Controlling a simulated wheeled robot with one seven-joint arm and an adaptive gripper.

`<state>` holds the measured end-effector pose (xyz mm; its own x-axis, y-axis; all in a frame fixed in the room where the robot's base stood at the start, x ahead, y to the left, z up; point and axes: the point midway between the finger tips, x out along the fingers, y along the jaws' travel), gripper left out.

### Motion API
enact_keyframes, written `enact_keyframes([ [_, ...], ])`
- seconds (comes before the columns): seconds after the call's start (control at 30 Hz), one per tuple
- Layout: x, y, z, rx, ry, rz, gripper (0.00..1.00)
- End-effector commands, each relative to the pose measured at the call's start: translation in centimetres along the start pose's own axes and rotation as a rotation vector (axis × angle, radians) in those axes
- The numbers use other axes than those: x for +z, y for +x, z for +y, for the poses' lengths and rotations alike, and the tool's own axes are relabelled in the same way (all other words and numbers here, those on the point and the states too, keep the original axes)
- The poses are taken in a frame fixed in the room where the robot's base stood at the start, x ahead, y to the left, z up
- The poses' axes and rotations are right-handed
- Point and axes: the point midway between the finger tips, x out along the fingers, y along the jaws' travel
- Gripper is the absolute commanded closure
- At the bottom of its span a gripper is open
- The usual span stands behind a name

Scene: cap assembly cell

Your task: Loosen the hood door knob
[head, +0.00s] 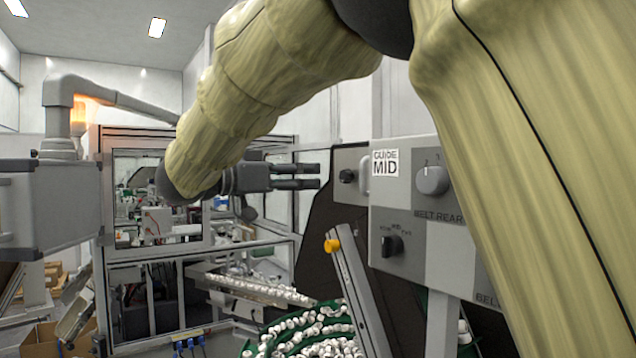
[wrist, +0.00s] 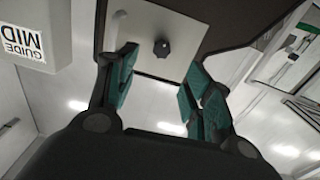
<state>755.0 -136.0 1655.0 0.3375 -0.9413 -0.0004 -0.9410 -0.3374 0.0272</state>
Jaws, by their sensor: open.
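The hood door knob (head: 347,176) is a small black knob on a light grey plate (head: 345,158), right of my gripper in the head view. In the wrist view the knob (wrist: 162,48) shows round and lobed on the same plate, beyond the fingertips and roughly between them. My gripper (head: 314,176) points at the knob, with a gap between fingertips and knob. In the wrist view my gripper (wrist: 160,78) has its teal-padded fingers spread apart, with nothing between them.
A control panel (head: 410,215) with a "GUIDE MID" label and several knobs stands just right of the plate. A slanted metal bar with a yellow knob (head: 332,245) rises below my gripper. Below it is a green bowl of white caps (head: 310,335). A framed machine (head: 150,140) stands behind.

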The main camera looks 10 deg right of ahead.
Motion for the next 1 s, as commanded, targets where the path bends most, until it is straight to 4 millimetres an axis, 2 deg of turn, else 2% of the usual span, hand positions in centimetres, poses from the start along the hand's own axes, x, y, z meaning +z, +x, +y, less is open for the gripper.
enact_keyframes([
  [0.4,-0.4,6.2,-0.1,-0.002,0.0,-0.001,0.49],
  [0.6,-0.3,8.6,-0.1,-0.003,0.001,0.0,0.49],
  [0.8,-0.1,9.7,-0.1,-0.003,0.001,0.0,0.49],
  [1.0,0.0,9.8,-0.2,-0.003,0.001,0.001,0.49],
])
